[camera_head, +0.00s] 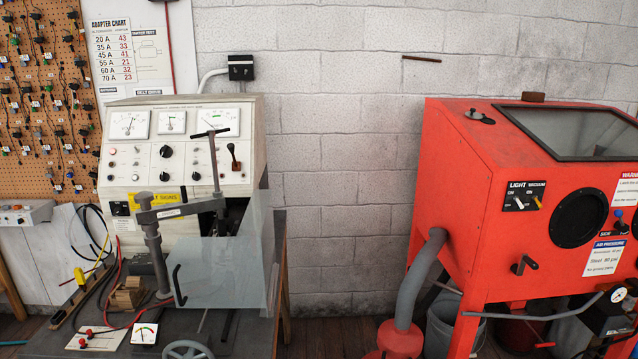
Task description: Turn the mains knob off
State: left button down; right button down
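A cream alternator test bench (185,110) stands at left centre with a sloped control panel. The panel carries a large black knob (166,151), smaller black knobs (164,177) lower down, a small red lamp (113,152) and a black lever (234,155) at the right. Neither of my grippers is in view.
A clamp arm (180,210) and clear guard (222,270) stand before the panel's lower right. Wooden blocks (127,294), cables and a small meter (145,333) lie on the bench. A red blasting cabinet (470,190) stands right; bare wall and a floor gap lie between.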

aim_at(118, 210)
jog(key=i+j+u, duration=0.35)
jog(key=i+j, duration=0.55)
jog(key=i, duration=0.1)
